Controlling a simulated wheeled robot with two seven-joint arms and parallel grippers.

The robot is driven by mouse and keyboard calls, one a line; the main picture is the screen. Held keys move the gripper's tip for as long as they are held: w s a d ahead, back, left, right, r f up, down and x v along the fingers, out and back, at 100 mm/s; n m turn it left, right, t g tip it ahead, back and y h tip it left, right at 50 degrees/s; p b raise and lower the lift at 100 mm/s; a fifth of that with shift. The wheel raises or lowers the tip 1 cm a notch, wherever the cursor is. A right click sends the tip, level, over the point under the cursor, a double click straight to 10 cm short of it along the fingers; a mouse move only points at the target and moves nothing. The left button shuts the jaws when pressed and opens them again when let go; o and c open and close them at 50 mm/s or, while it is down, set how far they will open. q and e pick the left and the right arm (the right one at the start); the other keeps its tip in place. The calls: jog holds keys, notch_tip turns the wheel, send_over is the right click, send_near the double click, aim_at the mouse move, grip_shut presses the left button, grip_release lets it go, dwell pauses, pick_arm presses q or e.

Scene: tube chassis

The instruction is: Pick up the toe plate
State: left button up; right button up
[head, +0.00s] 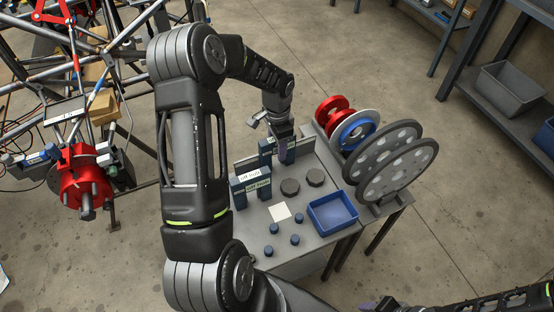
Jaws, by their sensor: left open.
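Large slotted discs (398,165) stand right. A red hub (80,180) and tube frame are left.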

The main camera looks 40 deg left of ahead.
pick_arm(q)
jog(key=shift+c, duration=0.6)
grip_shut()
dwell(0.9)
